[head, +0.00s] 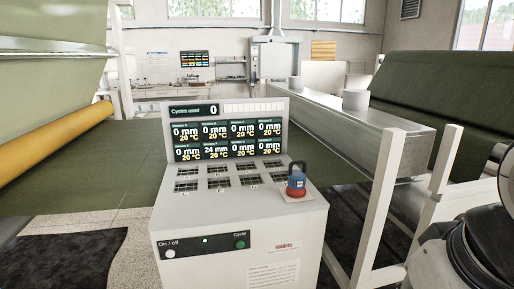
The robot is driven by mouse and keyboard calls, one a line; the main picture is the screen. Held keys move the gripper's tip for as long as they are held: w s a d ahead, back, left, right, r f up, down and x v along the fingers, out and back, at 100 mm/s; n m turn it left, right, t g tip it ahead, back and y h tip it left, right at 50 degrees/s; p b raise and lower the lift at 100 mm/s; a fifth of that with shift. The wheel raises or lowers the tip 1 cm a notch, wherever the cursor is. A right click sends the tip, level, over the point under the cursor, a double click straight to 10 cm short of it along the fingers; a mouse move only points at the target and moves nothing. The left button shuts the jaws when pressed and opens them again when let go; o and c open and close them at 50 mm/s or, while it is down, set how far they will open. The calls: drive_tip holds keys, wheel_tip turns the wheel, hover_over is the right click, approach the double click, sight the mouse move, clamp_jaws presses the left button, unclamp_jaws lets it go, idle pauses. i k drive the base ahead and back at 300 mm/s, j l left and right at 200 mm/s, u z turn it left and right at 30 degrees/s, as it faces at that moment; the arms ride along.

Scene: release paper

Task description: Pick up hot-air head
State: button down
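I cannot pick out a hot-air head for certain in the head view. A small blue piece with a dark loop on top and a red round base (296,181) sits on the right of the sloping top of a white control console (240,222). I cannot tell if it is a lock, a button or a tool. My gripper is not in view. Part of what looks like my arm, black and white, shows at the lower right edge.
The console's display (228,132) reads "Cycles used 0"; one panel reads 24 mm, the others 0 mm. Several dark grilles cover its top. A long metal beam (350,110) and white posts (382,200) stand at right. Green sheet (90,160) spans behind; a yellow roller (50,140) is left.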

sight(296, 188)
drive_tip(key=i+j, duration=0.15)
drive_tip(key=i, duration=0.3)
drive_tip(key=i+j, duration=0.2)
drive_tip(key=i, duration=0.2)
drive_tip(key=i+j, duration=0.15)
drive_tip(key=i, duration=0.3)
drive_tip(key=i+j, duration=0.2)
drive_tip(key=i, duration=0.25)
